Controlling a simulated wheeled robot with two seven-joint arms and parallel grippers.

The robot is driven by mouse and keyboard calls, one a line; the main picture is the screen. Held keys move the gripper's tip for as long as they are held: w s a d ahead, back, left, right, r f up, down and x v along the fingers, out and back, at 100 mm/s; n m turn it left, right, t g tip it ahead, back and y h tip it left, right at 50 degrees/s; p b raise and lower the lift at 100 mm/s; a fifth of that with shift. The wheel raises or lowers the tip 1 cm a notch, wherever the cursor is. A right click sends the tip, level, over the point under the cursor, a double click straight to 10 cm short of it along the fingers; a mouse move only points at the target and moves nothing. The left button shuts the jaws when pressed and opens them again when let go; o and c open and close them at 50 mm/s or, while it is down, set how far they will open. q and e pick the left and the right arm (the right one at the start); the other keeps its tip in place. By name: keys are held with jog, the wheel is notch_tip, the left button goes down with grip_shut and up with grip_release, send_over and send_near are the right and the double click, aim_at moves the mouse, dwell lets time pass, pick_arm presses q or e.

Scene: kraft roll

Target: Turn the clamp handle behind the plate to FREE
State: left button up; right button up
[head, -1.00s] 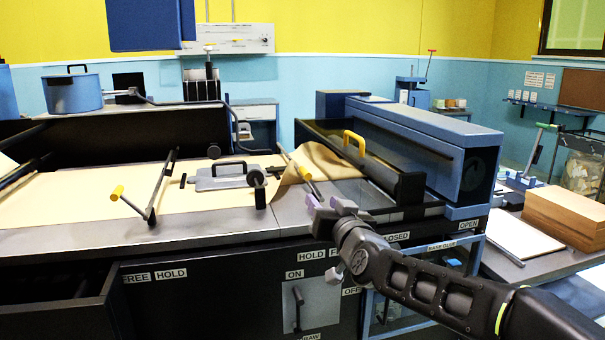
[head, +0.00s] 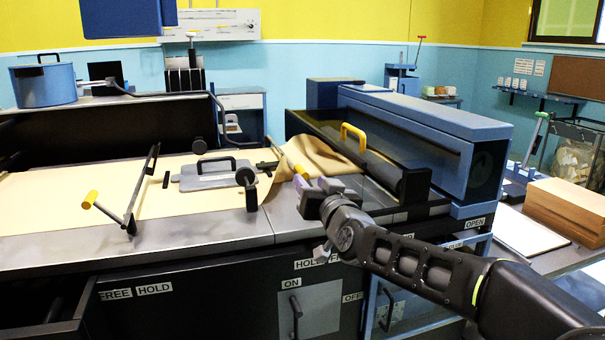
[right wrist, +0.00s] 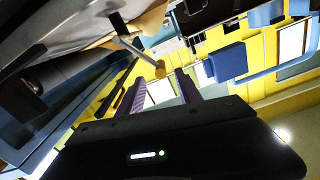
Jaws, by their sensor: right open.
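The grey plate (head: 215,180) with a black handle lies on the kraft paper on the bench. Just right of it, a clamp handle with a yellow grip (head: 302,172) slants beside the lifted kraft paper. Its lower end is partly hidden by my right gripper. The same grip shows on a metal rod in the right wrist view (right wrist: 160,69), beyond and roughly between the fingers. My right gripper (head: 308,190) is open and empty, close to that grip; contact cannot be told. A FREE label (head: 115,294) and a HOLD label (head: 154,289) show on the bench front. My left gripper is out of view.
A second lever with a yellow grip (head: 90,199) stands left of the plate. A curled kraft sheet (head: 320,157) and a yellow roll handle (head: 353,137) lie behind my right gripper. A blue housing (head: 430,125) stands at the right.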

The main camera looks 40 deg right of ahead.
aim_at(302, 173)
jog(key=x, duration=0.6)
jog(key=shift+w+d, duration=0.15)
jog(key=shift+w, duration=0.2)
jog(key=shift+c, duration=0.5)
jog(key=c, duration=0.8)
grip_shut()
jog(key=shift+a+f, duration=0.15)
jog(key=shift+a, duration=0.05)
